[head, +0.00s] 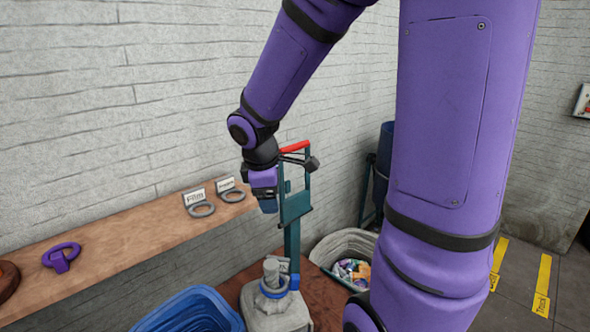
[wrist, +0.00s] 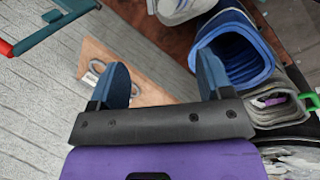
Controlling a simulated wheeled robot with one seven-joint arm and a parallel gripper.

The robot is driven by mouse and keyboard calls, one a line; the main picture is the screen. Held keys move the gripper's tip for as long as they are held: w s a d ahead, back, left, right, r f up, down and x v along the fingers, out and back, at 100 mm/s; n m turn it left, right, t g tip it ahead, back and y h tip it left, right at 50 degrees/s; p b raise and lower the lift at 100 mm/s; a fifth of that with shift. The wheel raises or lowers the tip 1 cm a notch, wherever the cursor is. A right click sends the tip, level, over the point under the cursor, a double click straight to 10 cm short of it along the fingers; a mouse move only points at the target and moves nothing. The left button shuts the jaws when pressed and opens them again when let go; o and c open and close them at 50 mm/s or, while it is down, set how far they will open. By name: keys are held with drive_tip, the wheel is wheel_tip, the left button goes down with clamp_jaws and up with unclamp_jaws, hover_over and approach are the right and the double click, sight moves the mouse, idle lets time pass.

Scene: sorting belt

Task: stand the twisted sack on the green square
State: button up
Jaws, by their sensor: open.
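The twisted sack (head: 275,314) is grey and stands at the bottom of the head view, its lower part cut off. Its twisted neck points up, with a blue ring (head: 273,291) around it. My gripper (head: 268,204) is above and apart from the sack, beside a teal frame. In the wrist view my gripper (wrist: 162,86) shows two blue fingers wide apart with nothing between them. A grey shape at the top edge there may be the sack; I cannot tell. I see no green square in either view.
A teal frame with a red handle (head: 294,147) stands close to my gripper. A brown shelf (head: 130,252) along the wall holds rings and labels. A blue basket (head: 190,312) is at the bottom; a grey basket (head: 343,243) with coloured scraps is behind the sack.

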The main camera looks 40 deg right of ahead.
drive_tip(key=s+a+r+m+t+y, duration=0.1)
drive_tip(key=s+a+r+m+t, duration=0.1)
drive_tip(key=s+r, duration=0.4)
drive_tip(key=s+a+r+m+t+y, duration=0.1)
drive_tip(key=s+a+r+m, duration=0.4)
drive_tip(key=s, duration=0.5)
drive_tip(key=shift+a+r+m+t+y, duration=0.15)
drive_tip(key=shift+r+m+t+y, duration=0.35)
drive_tip(key=shift+r+m, duration=0.75)
drive_tip(key=shift+f, duration=0.1)
